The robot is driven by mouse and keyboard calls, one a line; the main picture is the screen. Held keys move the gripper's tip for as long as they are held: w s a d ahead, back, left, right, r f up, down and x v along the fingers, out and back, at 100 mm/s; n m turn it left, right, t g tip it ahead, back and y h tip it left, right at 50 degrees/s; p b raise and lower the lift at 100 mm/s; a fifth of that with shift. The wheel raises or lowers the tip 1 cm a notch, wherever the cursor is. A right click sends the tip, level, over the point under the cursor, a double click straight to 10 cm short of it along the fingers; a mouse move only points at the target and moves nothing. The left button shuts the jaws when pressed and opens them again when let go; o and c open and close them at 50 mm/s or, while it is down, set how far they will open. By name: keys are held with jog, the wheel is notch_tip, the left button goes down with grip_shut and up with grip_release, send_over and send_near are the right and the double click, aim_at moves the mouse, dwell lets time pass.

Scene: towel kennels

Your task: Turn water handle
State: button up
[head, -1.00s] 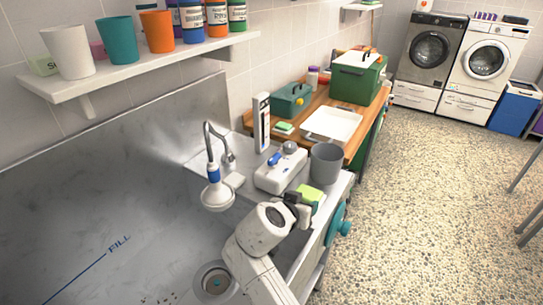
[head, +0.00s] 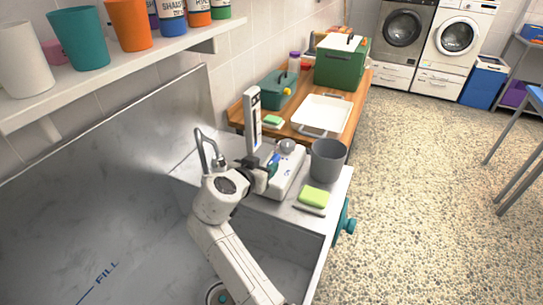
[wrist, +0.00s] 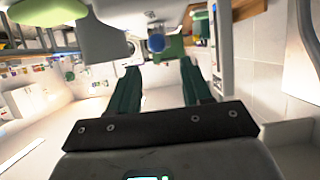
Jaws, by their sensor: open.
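A white box (head: 291,172) with a silver dome (head: 287,146) on top stands on the ledge beside the steel tub. Its blue handle is mostly covered by my gripper in the head view. My gripper (head: 270,166) is at the left side of the box, level with its top. In the wrist view, my gripper's two dark green fingers (wrist: 160,67) are spread apart with nothing between them. The round blue end of the handle (wrist: 156,43) shows beyond the fingertips, in line with the gap. I cannot tell whether a finger touches it.
A curved metal tap (head: 207,147) is left of my gripper. A tall white panel (head: 253,117) stands behind the box. A grey cup (head: 327,160) and green sponge (head: 313,196) are close on the right. A white tray (head: 321,115) lies on the wooden counter.

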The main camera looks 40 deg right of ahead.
aim_at(273, 159)
jog(key=p+x, duration=0.1)
jog(key=x, duration=0.6)
jog(key=shift+w+d+f, duration=0.15)
jog(key=shift+d+f, duration=0.05)
jog(key=shift+d, duration=0.1)
grip_shut()
